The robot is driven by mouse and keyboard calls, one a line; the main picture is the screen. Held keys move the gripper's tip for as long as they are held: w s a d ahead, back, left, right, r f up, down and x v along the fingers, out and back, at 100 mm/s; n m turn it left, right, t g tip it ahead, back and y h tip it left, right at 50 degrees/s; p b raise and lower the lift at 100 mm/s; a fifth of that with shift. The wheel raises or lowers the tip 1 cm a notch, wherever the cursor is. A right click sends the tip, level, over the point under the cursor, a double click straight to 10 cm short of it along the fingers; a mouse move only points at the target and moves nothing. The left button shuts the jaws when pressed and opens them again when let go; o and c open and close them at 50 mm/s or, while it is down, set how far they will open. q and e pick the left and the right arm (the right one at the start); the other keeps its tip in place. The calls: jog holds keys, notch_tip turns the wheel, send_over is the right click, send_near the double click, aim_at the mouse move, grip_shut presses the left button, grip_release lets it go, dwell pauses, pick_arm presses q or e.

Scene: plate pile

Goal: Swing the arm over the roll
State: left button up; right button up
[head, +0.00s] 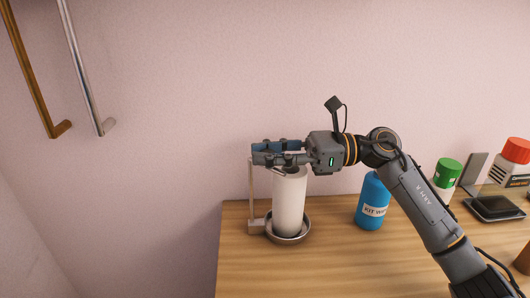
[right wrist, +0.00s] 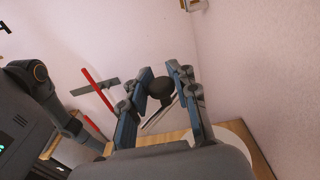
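The white paper roll (head: 289,203) stands upright in a round metal holder dish (head: 289,240). The holder's swing arm (head: 252,190) is a pale upright post at the left of the roll, and its top is hidden by my gripper. My right gripper (head: 254,153) lies level above the roll, fingers pointing left across its top. In the right wrist view the two blue-padded fingers (right wrist: 159,69) stand apart, with a dark round knob (right wrist: 159,88) showing between them. I cannot tell whether they touch it.
A blue bottle (head: 373,202) stands right of the roll. A green-capped bottle (head: 446,178), a black stand (head: 493,208) and a red-capped container (head: 512,160) are further right. The wooden counter (head: 320,270) is clear in front. Long handles (head: 82,68) hang upper left.

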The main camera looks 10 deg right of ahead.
jog(key=shift+o, duration=1.1)
jog(key=shift+d, duration=0.2)
jog(key=s+d, duration=0.1)
jog(key=d, duration=1.1)
